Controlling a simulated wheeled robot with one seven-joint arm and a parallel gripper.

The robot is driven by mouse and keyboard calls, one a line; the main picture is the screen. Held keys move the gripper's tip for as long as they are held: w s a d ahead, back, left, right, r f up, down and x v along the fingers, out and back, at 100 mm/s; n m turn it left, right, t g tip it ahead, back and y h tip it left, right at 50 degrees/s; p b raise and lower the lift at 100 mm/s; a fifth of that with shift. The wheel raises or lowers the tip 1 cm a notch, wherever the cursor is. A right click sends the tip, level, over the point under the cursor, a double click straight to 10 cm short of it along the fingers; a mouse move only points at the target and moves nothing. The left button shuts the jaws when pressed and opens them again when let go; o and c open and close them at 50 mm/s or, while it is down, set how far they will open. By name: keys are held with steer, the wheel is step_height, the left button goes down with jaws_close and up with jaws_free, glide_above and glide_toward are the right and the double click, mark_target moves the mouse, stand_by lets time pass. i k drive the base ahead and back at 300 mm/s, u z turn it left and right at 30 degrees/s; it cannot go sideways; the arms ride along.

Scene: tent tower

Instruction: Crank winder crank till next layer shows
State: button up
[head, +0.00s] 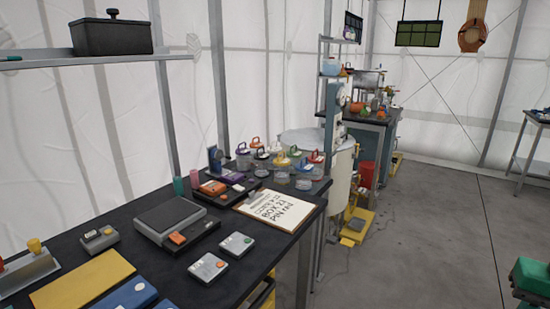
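I cannot make out a winder or its crank for certain in the head view. At the left edge of the near table a metal device (28,272) carries a yellow knob (35,246); I cannot tell whether it turns. A tall grey-green column (333,125) with round dials stands beside a large pale drum (341,180) past the table's far end. No layer on a winder can be made out. My gripper is not in view.
The black table (110,222) holds a scale-like device (171,217), small button boxes, a lettered board (279,208) and several lidded jars. A yellow floor platform (354,226) lies beyond. A green-topped object (533,277) is at lower right. The grey floor (425,225) between is clear.

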mark_target(219, 155)
steer(key=z, duration=0.6)
steer(key=k, duration=0.75)
steer(key=z, duration=0.4)
steer(key=i, duration=1.45)
steer(key=u, duration=1.2)
steer(key=i, duration=0.8)
steer(key=u, duration=0.85)
steer(key=i, duration=0.3)
steer(key=u, duration=0.15)
